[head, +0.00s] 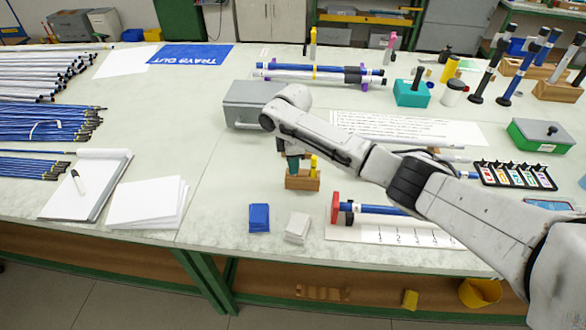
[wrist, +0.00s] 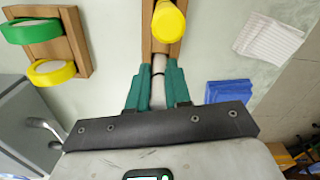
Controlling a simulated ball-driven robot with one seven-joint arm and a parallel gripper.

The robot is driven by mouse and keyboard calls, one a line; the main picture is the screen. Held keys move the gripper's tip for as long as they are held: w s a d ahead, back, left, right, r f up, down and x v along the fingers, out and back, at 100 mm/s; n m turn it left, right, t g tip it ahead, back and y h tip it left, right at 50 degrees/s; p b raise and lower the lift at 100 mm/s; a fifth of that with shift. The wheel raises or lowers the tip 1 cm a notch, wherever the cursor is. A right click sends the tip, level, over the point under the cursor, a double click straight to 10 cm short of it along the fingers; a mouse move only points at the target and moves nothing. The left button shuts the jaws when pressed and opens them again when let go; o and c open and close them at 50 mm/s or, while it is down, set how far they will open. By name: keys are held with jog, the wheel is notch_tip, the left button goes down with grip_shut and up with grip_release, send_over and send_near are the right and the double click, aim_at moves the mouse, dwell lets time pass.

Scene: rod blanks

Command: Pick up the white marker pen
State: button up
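My gripper (head: 293,165) is low over a small wooden block (head: 302,181) at the table's middle. In the wrist view its teal fingers (wrist: 158,80) are on either side of a pale upright cylinder (wrist: 158,64) at that block. I cannot tell what the cylinder is or whether the fingers press on it. A yellow-topped piece (wrist: 169,22) stands in the same block, beyond the fingers.
A blue stack (head: 259,217) and a white stack (head: 297,228) lie in front of the block. A grey box (head: 245,103) stands behind it. Another wooden block (wrist: 73,40) with green and yellow rings shows in the wrist view. Blue rods (head: 45,120) lie at the left.

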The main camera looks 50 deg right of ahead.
grip_shut()
